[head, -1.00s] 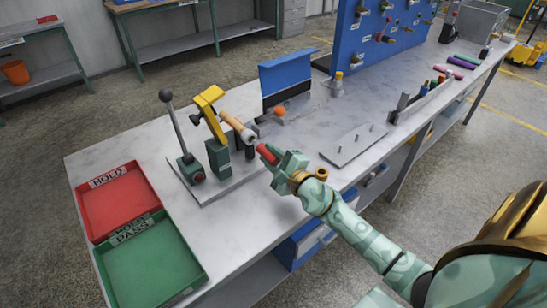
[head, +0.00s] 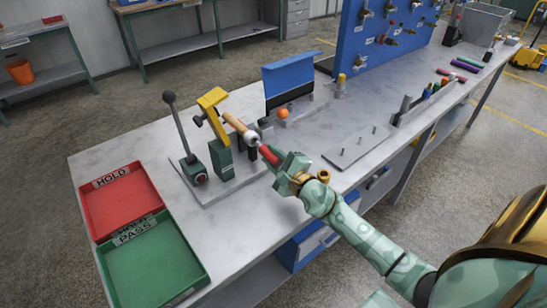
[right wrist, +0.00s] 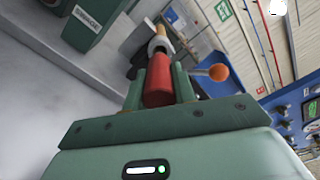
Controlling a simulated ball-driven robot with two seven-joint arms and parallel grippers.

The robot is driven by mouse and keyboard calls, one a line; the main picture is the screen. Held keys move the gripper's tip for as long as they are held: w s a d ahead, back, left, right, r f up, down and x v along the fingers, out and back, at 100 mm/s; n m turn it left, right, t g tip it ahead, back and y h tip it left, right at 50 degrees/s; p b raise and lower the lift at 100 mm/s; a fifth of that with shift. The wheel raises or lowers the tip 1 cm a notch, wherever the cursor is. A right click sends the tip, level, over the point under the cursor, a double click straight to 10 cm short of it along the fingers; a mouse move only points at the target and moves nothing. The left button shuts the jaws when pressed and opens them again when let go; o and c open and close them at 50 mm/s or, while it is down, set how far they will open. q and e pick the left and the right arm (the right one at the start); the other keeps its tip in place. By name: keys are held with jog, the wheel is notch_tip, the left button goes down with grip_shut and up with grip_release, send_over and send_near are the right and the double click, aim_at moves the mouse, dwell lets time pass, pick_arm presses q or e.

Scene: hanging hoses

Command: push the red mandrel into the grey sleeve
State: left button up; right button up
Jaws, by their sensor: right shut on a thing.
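The red mandrel (head: 269,155) is held in my right gripper (head: 279,163), with its free end pointing up and left at the grey sleeve (head: 251,137). The sleeve sits at the near end of a tan hose (head: 234,122) in the bench fixture. In the right wrist view the mandrel (right wrist: 158,82) lies between both fingers (right wrist: 159,92), roughly in line with the sleeve (right wrist: 157,46) beyond it. The mandrel's tip is very close to the sleeve's mouth; I cannot tell whether it touches or enters. My left gripper is out of view.
The fixture has a yellow clamp arm (head: 213,98) and a black-knobbed lever (head: 178,125). A red HOLD tray (head: 118,190) and green PASS tray (head: 150,265) stand left. An orange ball (head: 282,113) and a flat grey plate (head: 357,148) are nearby. Bare bench lies in front.

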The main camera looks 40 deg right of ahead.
aim_at(263, 149)
jog(key=shift+w, duration=0.35)
dwell(0.9)
jog(key=shift+w, duration=0.9)
dwell(1.4)
jog(key=shift+r+p, duration=0.1)
jog(key=shift+p, duration=0.25)
jog(key=shift+w+a, duration=0.1)
jog(key=shift+w, duration=0.55)
dwell(0.8)
jog(key=shift+w, duration=0.1)
dwell(0.3)
jog(key=o, duration=0.7)
jog(key=shift+r, duration=0.1)
jog(key=o, duration=0.4)
jog(key=shift+w, duration=0.2)
